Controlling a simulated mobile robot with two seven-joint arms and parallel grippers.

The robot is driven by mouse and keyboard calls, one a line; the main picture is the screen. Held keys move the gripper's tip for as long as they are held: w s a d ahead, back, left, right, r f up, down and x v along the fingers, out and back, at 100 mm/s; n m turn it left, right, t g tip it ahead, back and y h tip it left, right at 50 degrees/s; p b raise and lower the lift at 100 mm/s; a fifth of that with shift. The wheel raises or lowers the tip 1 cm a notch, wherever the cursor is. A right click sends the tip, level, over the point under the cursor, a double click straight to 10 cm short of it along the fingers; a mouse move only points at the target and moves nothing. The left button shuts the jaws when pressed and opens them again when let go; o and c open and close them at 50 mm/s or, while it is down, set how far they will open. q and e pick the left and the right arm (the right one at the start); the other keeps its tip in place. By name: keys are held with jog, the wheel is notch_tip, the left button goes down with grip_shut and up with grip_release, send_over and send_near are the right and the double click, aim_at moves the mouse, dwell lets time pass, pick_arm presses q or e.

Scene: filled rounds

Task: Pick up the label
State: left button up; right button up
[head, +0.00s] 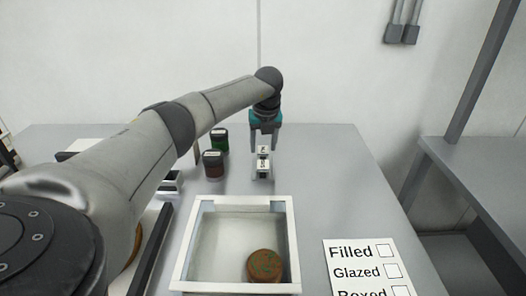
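Two small white labels with dark print stand one behind the other at the back middle of the table: a rear label (263,150) and a front label (263,166) in a small stand. My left gripper (264,143) points down just above and behind them. Its two fingers are apart, one on each side of the rear label, with a visible gap. I cannot tell whether the fingers are level with that label. My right gripper is not in view.
A green jar (219,142) and a brown jar (213,166) stand left of the labels. A checklist card (368,268) lies at the right. The table (335,190) is clear right of the labels.

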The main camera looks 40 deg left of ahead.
pick_arm(q)
jog(key=c, duration=0.6)
jog(key=shift+o, duration=0.2)
